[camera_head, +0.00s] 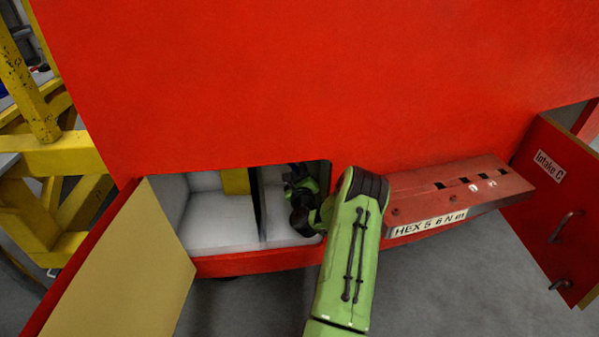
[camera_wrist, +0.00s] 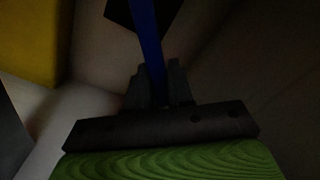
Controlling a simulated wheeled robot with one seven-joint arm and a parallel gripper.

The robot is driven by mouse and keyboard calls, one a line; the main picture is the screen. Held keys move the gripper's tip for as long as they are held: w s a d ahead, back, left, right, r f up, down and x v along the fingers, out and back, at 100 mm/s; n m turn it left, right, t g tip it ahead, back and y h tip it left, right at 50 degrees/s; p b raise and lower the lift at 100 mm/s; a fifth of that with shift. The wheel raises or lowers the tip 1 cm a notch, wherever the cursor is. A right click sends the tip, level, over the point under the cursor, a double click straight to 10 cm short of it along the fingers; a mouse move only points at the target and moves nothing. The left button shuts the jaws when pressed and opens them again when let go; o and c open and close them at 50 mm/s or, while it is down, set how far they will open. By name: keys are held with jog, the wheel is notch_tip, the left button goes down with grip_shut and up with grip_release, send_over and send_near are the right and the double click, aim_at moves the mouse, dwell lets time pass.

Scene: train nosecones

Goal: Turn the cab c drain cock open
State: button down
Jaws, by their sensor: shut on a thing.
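The red cab nose (camera_head: 300,80) fills the head view, with an open compartment low on its left side. My green arm reaches into the right bay of that compartment, and my gripper there is mostly hidden by the arm and the opening's edge. In the dark wrist view, my gripper (camera_wrist: 160,88) is shut on a blue bar-like handle (camera_wrist: 148,45), which I take to be the drain cock. The handle runs up from between the fingers, tilted slightly left, towards a dark block (camera_wrist: 125,14). How far the cock is turned cannot be told.
A thin divider (camera_head: 258,208) splits the compartment. A yellow block (camera_head: 235,181) hangs in the left bay. Open doors stand at left (camera_head: 125,265) and right (camera_head: 545,205). A red step (camera_head: 450,190) juts out right of my arm. Yellow framework (camera_head: 60,155) stands far left.

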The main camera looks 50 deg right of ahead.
jog(key=shift+r, duration=0.1)
dwell(0.3)
jog(key=n, duration=0.1)
jog(key=s+d+r+n, duration=0.1)
jog(key=n, duration=0.1)
jog(key=r+n, duration=0.1)
jog(key=n, duration=0.1)
jog(key=shift+s+d+r, duration=0.15)
jog(key=shift+s, duration=0.1)
jog(key=shift+s+d+r+n, duration=0.15)
jog(key=shift+r+n, duration=0.55)
jog(key=shift+n, duration=0.6)
jog(key=shift+s+d+r+n, duration=0.1)
jog(key=shift+r+n, duration=0.55)
jog(key=shift+n, duration=0.65)
jog(key=c, duration=1.1)
grip_release()
jog(key=shift+a+r, duration=0.1)
